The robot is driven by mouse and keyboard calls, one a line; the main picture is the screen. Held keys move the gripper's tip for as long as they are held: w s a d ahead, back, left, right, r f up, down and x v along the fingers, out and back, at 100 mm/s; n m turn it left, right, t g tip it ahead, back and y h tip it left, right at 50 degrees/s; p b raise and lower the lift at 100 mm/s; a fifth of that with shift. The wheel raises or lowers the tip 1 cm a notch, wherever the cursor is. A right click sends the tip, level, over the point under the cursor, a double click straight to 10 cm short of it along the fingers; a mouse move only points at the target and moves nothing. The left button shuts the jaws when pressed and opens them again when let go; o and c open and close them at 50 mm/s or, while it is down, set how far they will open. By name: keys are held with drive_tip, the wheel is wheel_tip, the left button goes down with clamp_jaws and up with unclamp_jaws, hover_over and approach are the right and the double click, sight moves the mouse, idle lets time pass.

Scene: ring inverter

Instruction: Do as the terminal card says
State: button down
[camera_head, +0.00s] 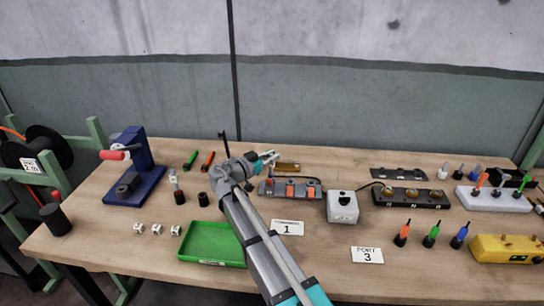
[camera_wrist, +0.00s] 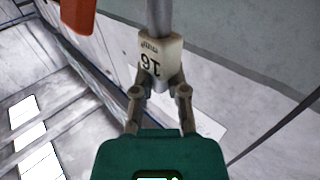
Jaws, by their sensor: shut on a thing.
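My gripper (camera_wrist: 159,88) is shut on a pale block marked 16 (camera_wrist: 160,62) in the wrist view. A grey cylinder (camera_wrist: 160,16) shows directly beyond the block; I cannot tell whether they are joined. In the head view my gripper (camera_head: 270,156) is over the back middle of the table, and the block is not clear there. One white card (camera_head: 288,228) shows a 1 under a line too small to read. Another card (camera_head: 367,254) shows a 3 under a word like POINT or PORT.
A blue press (camera_head: 140,165) with a red handle stands at the left. A green tray (camera_head: 205,243) and several white cubes (camera_head: 156,229) lie at the front left. A white switch box (camera_head: 342,206), dark socket block (camera_head: 411,198) and yellow box (camera_head: 505,249) stand to the right.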

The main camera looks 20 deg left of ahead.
drive_tip(key=shift+w+a+f, duration=0.15)
drive_tip(key=shift+a+f, duration=0.1)
drive_tip(key=shift+a, duration=0.05)
drive_tip(key=shift+w+a+r, duration=0.1)
drive_tip(key=shift+w+r, duration=0.05)
drive_tip(key=shift+r, duration=0.1)
idle(0.4)
drive_tip(key=shift+r+p, duration=0.1)
drive_tip(key=shift+p, duration=0.25)
drive_tip(key=shift+a+r+p, duration=0.1)
drive_tip(key=shift+r+p, duration=0.8)
drive_tip(key=shift+p, duration=0.1)
drive_tip(key=shift+r, duration=0.15)
drive_tip(key=shift+d, duration=0.25)
idle(0.5)
drive_tip(key=shift+f+b, duration=1.4)
idle(1.2)
